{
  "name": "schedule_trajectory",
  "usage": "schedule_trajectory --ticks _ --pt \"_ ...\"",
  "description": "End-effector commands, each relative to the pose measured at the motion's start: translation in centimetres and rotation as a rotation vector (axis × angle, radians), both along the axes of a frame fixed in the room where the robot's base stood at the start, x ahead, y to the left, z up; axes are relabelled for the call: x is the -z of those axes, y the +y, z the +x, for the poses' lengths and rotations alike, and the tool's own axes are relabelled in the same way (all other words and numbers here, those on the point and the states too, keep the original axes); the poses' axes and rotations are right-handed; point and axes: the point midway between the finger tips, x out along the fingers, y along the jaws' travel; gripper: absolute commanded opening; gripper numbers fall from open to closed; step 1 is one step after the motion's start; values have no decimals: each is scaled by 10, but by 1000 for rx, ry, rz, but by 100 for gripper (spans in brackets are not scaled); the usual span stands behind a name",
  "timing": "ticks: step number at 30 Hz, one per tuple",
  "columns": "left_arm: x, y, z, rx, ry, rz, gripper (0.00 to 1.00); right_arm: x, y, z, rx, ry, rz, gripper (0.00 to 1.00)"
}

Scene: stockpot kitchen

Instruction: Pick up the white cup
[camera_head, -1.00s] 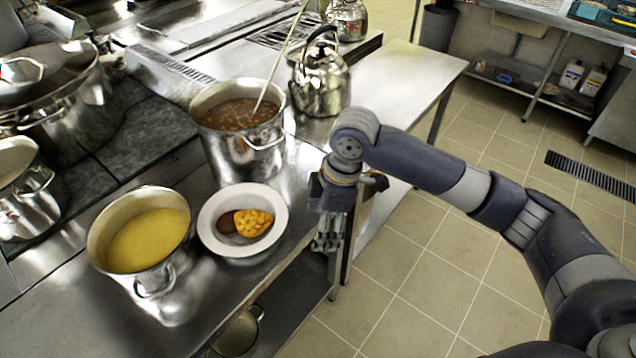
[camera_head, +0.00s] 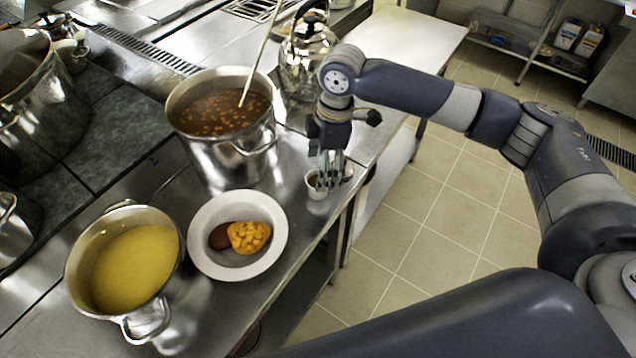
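A small white cup (camera_head: 313,187) stands near the right edge of the steel counter, to the right of the bean pot. My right gripper (camera_head: 329,180) points straight down at the cup, and its fingers overlap the cup in the picture, hiding part of it. I cannot tell whether the fingers are around the cup, inside its rim or only in front of it, nor whether they grip it. My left gripper is out of view.
A white bowl (camera_head: 203,253) with orange and brown food stands left of the cup. A pot of beans (camera_head: 208,155), a pot of yellow soup (camera_head: 148,311) and a steel kettle (camera_head: 300,66) are nearby. Tiled floor (camera_head: 400,240) lies open to the right.

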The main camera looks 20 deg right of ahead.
Motion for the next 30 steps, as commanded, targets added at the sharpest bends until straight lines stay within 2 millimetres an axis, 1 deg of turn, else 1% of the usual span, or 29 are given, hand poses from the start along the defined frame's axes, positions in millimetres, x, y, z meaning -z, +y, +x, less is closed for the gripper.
schedule_trajectory --ticks 1,2,3,5,8,9,12,14,17,22,25,26,27,29,30 --pt "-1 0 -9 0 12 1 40 3 1 0 0 0 0 72" --pt "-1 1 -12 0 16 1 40 4 1 0 0 0 -1 72" --pt "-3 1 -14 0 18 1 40 7 1 0 -1 1 -1 72" --pt "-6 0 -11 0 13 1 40 13 3 0 0 2 0 72" --pt "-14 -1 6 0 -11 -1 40 27 6 1 -1 3 -2 72" --pt "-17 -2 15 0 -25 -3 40 33 7 2 -1 3 -2 72" --pt "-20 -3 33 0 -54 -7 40 48 8 2 -1 2 -2 72" --pt "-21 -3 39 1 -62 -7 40 52 9 2 -2 0 0 72" --pt "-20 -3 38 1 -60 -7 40 56 10 3 -2 -1 0 72" --pt "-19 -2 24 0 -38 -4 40 56 10 3 -2 -1 0 72" --pt "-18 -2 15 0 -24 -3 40 56 10 3 -2 -1 0 49" --pt "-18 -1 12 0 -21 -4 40 56 10 3 -2 -1 0 42" --pt "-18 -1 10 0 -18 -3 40 56 10 3 -2 -1 0 33" --pt "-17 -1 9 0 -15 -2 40 56 9 3 -2 -1 0 19" --pt "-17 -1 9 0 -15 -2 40 56 9 3 -2 -1 0 18"
